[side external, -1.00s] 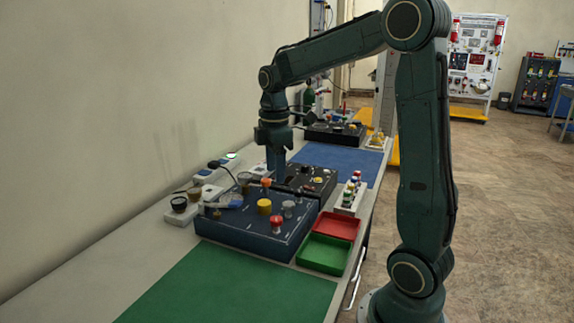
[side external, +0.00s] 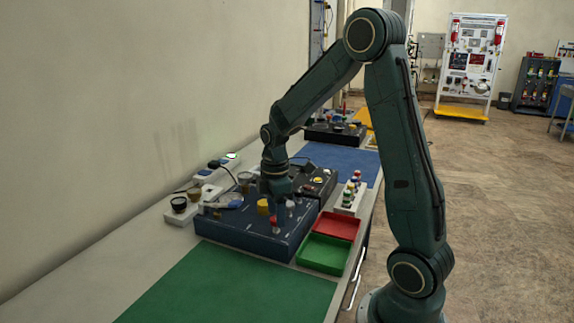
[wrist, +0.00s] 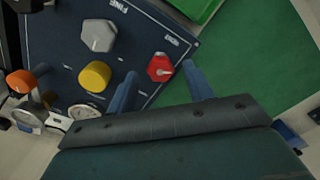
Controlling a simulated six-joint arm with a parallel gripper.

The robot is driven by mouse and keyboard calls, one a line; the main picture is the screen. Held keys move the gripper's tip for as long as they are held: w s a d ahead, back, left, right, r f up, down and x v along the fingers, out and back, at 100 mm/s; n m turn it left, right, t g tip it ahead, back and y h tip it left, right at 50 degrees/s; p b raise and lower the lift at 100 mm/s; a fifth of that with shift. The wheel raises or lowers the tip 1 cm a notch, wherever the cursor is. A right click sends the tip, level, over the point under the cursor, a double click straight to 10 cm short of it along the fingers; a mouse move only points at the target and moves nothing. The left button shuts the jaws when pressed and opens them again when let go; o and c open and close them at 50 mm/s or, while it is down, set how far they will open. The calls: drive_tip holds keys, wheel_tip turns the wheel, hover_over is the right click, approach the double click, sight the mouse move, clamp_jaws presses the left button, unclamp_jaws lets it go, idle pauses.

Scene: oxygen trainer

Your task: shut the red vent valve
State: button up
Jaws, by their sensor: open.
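The red vent valve (wrist: 160,67) is a red knob with a pale pointer mark on the dark blue panel (wrist: 60,50). In the wrist view it lies between and just beyond the two fingers of my gripper (wrist: 158,84), which are apart with nothing between them. In the side view the red valve (side external: 275,225) stands near the panel's front right corner, and my gripper (side external: 279,208) points down close above it. I cannot tell whether the fingers touch the knob.
A yellow knob (wrist: 95,75), a grey knob (wrist: 98,35) and an orange knob (wrist: 21,81) stand on the same panel. Red (side external: 337,218) and green (side external: 323,261) trays lie to its right. The green mat (side external: 230,289) in front is clear.

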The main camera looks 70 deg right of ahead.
drive_tip(key=shift+f, duration=0.55)
drive_tip(key=shift+c, duration=0.4)
drive_tip(key=c, duration=0.9)
